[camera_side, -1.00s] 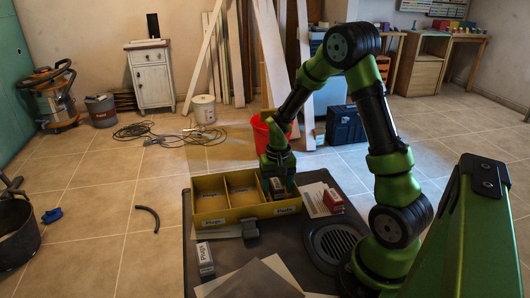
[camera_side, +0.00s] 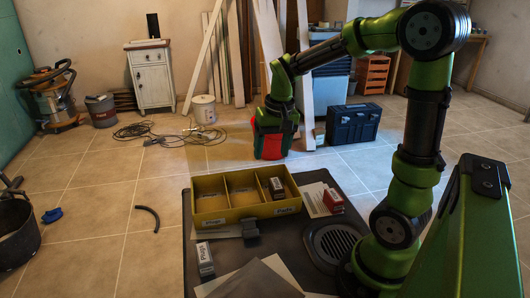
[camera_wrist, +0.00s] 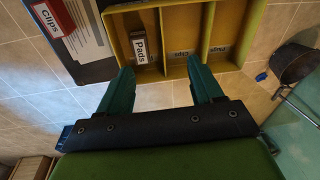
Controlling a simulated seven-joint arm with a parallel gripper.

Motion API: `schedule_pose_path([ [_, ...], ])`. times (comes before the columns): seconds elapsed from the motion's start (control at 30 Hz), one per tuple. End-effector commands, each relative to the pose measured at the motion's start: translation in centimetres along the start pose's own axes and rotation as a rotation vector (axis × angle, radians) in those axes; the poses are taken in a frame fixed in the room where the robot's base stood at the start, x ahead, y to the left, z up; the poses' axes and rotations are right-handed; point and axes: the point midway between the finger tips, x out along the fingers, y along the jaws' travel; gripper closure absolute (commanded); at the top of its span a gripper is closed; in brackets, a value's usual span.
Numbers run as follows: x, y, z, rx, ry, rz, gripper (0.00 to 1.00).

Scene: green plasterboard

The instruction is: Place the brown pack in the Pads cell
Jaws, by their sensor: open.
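The brown pack (camera_side: 277,188), with a pale label on top, sits in the right-hand cell of the yellow tray (camera_side: 240,212). That cell's front label reads Pads. In the wrist view the pack (camera_wrist: 140,47) shows a white label reading Pads, inside the tray (camera_wrist: 172,73). The pack is clear of the fingers.
A red Clips pack (camera_side: 333,200) lies on a paper right of the tray. A grey pack (camera_side: 205,260) stands on the dark table (camera_side: 190,238) in front. A small dark object (camera_side: 250,229) is at the tray's front wall. The tray's other two cells look empty.

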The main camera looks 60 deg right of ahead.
Motion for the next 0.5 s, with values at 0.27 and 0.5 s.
schedule_pose_path([
  [0.27,-6.4,-4.8,9.7,-0.216,0.221,-0.245,0.34],
  [0.5,-8.0,-5.6,14.5,-0.315,0.324,-0.372,0.34],
])
